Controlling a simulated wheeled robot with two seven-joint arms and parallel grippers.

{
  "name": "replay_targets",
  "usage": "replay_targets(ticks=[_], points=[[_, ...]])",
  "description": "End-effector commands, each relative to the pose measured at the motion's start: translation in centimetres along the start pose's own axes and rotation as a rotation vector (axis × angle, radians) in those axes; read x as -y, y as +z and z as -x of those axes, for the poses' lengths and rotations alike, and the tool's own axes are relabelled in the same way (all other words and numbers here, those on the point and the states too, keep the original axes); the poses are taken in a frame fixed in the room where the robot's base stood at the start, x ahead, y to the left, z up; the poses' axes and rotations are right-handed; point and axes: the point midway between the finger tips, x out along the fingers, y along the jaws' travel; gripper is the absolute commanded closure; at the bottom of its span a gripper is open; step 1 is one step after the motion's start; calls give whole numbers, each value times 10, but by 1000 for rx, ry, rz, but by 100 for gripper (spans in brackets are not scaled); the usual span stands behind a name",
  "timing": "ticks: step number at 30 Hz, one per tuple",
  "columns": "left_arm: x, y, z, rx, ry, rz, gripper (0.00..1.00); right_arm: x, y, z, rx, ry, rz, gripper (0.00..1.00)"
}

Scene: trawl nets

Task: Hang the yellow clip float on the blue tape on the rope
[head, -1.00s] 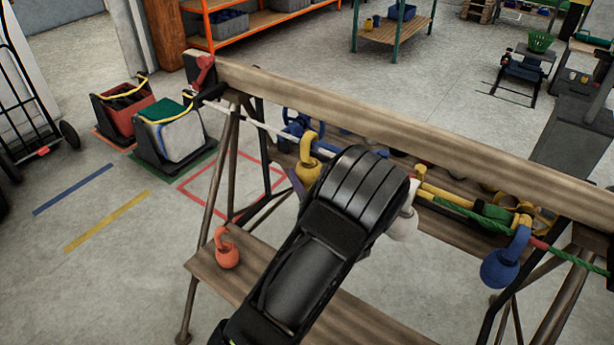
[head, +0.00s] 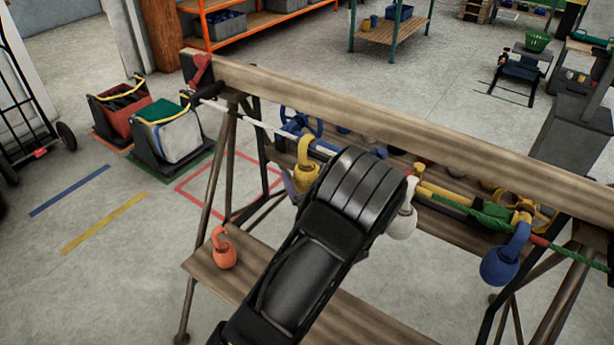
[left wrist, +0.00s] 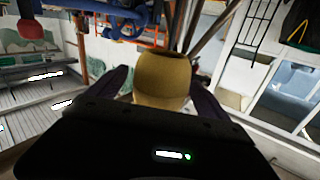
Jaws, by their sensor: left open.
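The yellow clip float (head: 306,177) hangs upright, its hook at the rope (head: 250,122) on the near side of the beam. Blue (head: 322,148) shows right beside the hook; I cannot tell whether this is the tape or something behind. My left gripper (head: 298,185) is open around the float's body, a purple finger standing left of it. In the left wrist view the yellow float (left wrist: 163,78) sits between the two spread dark fingers (left wrist: 162,90). My left wrist hides part of the rope. My right gripper is not in view.
A white float (head: 402,223) and a blue float (head: 500,265) hang farther right. An orange float (head: 224,253) stands on the lower plank (head: 205,270). The thick wooden beam (head: 420,134) runs behind the rope.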

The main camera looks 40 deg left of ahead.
Motion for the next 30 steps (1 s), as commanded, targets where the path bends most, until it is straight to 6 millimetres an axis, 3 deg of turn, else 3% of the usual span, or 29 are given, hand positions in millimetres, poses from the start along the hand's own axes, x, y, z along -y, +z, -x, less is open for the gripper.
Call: replay_targets(ticks=[8,21,30], points=[[0,1,6,1,1,0,11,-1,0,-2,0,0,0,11],[-1,2,69,1,1,1,11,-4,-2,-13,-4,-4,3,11],[0,0,78,0,0,0,11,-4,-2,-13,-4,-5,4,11]])
